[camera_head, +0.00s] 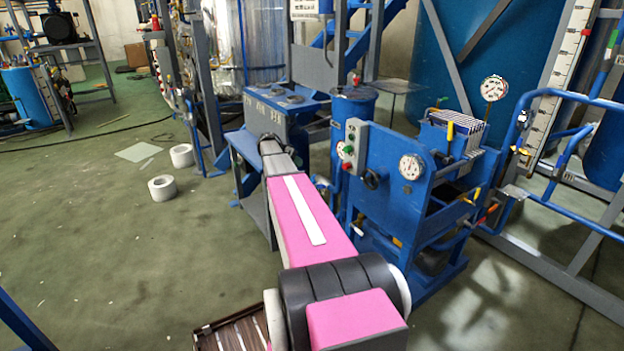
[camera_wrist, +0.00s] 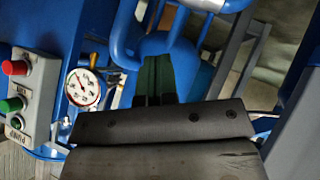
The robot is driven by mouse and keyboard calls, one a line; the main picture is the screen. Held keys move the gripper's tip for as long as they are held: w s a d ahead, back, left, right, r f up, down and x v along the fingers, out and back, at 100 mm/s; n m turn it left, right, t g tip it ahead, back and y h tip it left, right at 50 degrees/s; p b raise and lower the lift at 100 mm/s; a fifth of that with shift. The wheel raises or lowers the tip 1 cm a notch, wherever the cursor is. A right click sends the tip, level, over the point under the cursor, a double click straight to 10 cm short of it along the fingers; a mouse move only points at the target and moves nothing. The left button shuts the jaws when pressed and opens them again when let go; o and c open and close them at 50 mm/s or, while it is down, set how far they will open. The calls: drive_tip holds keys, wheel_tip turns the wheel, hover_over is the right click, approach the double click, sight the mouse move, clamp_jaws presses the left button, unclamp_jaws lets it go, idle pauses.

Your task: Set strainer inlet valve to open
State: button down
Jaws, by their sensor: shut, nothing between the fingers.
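My gripper (camera_wrist: 157,78) shows in the wrist view, its two dark fingers together and empty in front of rounded blue pipework. In the head view my arm reaches toward the blue equipment and its fingertips are hidden. No valve can be surely identified as the strainer inlet valve. A small yellow handle (camera_wrist: 93,60) stands just behind the white dial gauge (camera_wrist: 83,88) in the wrist view, left of the fingers and apart from them. In the head view, a yellow handle (camera_head: 476,193) and a red handle (camera_head: 488,212) are on the right side of the blue pump unit (camera_head: 390,205).
A grey button box (camera_head: 356,143) stands left of a gauge (camera_head: 411,167) and a black handwheel (camera_head: 371,178). Blue railings (camera_head: 560,100) are at right. White rolls (camera_head: 162,187) lie on open green floor at left.

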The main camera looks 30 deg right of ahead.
hover_over(319, 186)
drive_tip(key=w, duration=0.2)
wheel_tip(319, 186, down, 6)
drive_tip(key=f, duration=0.1)
drive_tip(key=s+f, duration=0.1)
drive_tip(key=a+f, duration=0.1)
drive_tip(key=shift+s+f, duration=0.1)
drive_tip(key=shift+s, duration=0.25)
